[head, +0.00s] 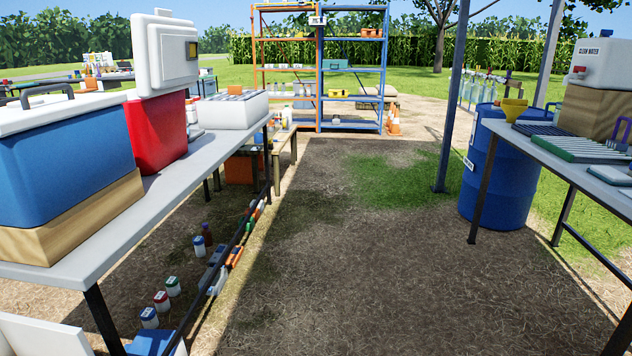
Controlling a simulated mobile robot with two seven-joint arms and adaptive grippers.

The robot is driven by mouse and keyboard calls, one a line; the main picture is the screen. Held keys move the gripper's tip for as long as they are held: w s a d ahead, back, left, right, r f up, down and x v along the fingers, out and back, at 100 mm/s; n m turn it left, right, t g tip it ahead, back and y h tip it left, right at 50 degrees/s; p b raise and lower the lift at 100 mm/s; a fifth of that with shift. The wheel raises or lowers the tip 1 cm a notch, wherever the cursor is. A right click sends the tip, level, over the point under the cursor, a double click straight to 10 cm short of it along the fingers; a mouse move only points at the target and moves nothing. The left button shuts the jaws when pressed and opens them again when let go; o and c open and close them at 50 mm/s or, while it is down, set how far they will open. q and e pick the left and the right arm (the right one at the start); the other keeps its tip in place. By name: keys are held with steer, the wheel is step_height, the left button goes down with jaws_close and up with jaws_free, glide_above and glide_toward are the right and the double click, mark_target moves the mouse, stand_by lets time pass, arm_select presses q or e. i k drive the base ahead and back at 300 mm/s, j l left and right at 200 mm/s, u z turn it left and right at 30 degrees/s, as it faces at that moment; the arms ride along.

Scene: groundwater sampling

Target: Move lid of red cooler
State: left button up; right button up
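The red cooler (158,132) stands on the grey table at the left, behind the blue cooler. Its white lid (160,58) is raised and stands nearly upright above the red body. A dark and yellow patch shows at the lid's right edge. The cooler's inside cannot be seen from here. Neither of my grippers is in view.
A blue cooler (65,160) with a white handled lid sits on a wooden block (75,220) in front. A white rack (233,110) stands behind the red cooler. A blue barrel (500,175) and another table stand right. The ground between is clear.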

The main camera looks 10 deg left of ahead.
mark_target(163, 65)
steer(key=i+u, duration=0.15)
steer(key=i, duration=0.7)
steer(key=i+l+u, duration=0.2)
steer(key=i, duration=0.65)
